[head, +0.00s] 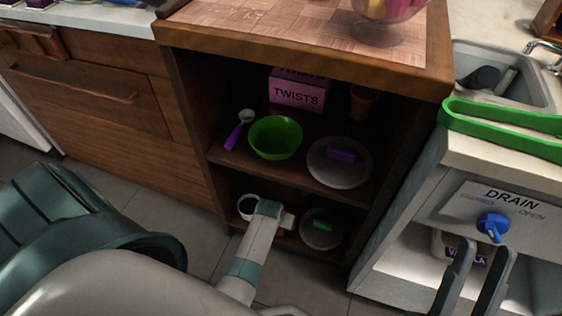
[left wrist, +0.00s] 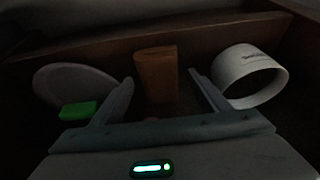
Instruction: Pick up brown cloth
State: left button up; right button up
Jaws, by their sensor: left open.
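In the left wrist view a brown upright block-like thing (left wrist: 155,70), which looks like the folded brown cloth, stands at the back of the dark lower shelf. My left gripper (left wrist: 160,82) is open, with one finger on either side of it in the picture. I cannot tell whether they touch. In the head view my left arm reaches into the lower shelf, and its hand (head: 265,210) hides the brown thing. My right gripper (head: 486,245) is at the lower right, its two dark fingers apart and empty.
A plate (left wrist: 62,80) with a green item (left wrist: 78,111) and a white cylinder (left wrist: 270,92) flank the brown thing. The upper shelf holds a green bowl (head: 276,138), a purple-handled scoop (head: 236,134), a plate (head: 340,177) and a box (head: 299,90). Green tongs (head: 500,122) lie at right.

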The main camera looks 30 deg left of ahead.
pick_arm(q)
jog(key=shift+f, duration=0.25)
dwell(0.5)
jog(key=c, duration=1.1)
